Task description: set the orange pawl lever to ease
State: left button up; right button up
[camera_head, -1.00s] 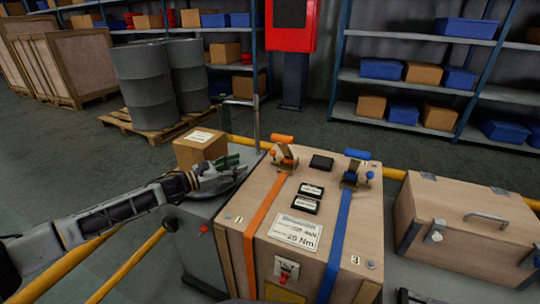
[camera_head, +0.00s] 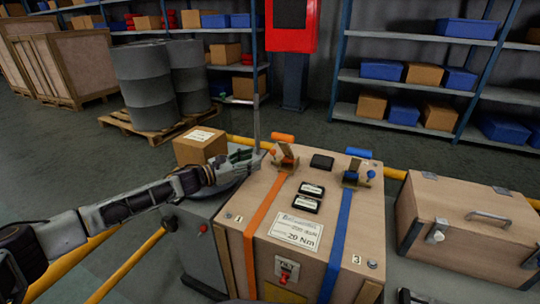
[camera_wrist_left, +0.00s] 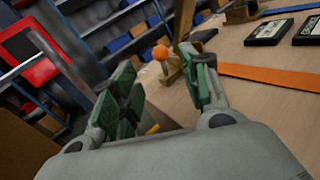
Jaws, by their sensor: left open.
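The wooden crate (camera_head: 240,238) carries an orange strap (camera_head: 262,222) that runs to an orange ratchet (camera_head: 286,160) at the crate's back left. The orange pawl lever shows as a small orange ball knob in the left wrist view (camera_wrist_left: 160,52), beside a wooden-coloured bracket. My left gripper (camera_head: 246,157) is open and empty, just left of the ratchet in the head view. In the left wrist view, the knob appears between its green-padded fingers (camera_wrist_left: 163,82), beyond their tips, with no visible contact. The lever's exact position is too small to tell. My right gripper is not in view.
A blue strap (camera_head: 337,245) with a blue ratchet (camera_head: 356,173) lies to the right. Black labelled blocks (camera_head: 306,206) sit between the straps. A cardboard box (camera_head: 200,146) and a thin upright post (camera_head: 256,120) stand near my left gripper. A wooden chest (camera_head: 465,237) stands right.

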aim_at(274, 156)
pick_arm(q)
jog(key=shift+w+d, duration=0.3)
jog(key=shift+d, duration=0.15)
jog(key=shift+b+x, duration=0.4)
jog(key=shift+x, duration=0.8)
jog(key=shift+b+x, duration=0.3)
jog(key=shift+x, duration=1.85)
jog(key=shift+w+d+b, duration=0.2)
jog(key=shift+w+b, duration=0.05)
jog(key=shift+b, duration=0.05)
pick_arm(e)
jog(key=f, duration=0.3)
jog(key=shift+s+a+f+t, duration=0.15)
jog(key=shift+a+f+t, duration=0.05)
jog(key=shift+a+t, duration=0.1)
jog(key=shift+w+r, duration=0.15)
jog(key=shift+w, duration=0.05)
pick_arm(q)
jog(key=c, duration=0.9)
grip_shut()
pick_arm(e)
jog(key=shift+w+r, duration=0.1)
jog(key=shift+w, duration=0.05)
